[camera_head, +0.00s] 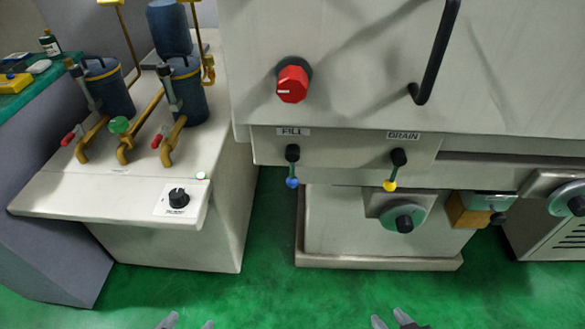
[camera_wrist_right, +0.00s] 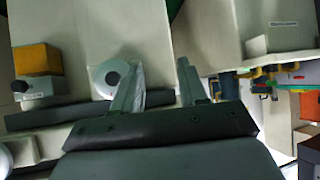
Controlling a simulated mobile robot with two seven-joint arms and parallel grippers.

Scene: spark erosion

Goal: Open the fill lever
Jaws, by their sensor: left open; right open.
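The fill lever (camera_head: 292,167) hangs below the FILL label (camera_head: 292,132) on the machine front in the head view. It has a black pivot and a blue ball tip, and points down. The similar drain lever (camera_head: 393,171) with a yellow tip hangs to its right. My left gripper (camera_head: 188,323) shows only its fingertips at the bottom edge; it is open and empty, apart from the lever. My right gripper (camera_head: 393,320) is also at the bottom edge, open and empty. In the right wrist view its two fingers (camera_wrist_right: 158,85) are spread, with no lever between them.
A red knob (camera_head: 292,84) and black handle (camera_head: 437,55) are on the machine above the levers. A round handwheel (camera_head: 403,217) is below. At left stands a filter unit (camera_head: 100,205) with pipes, canisters and a dial. Green floor (camera_head: 265,245) lies open between them.

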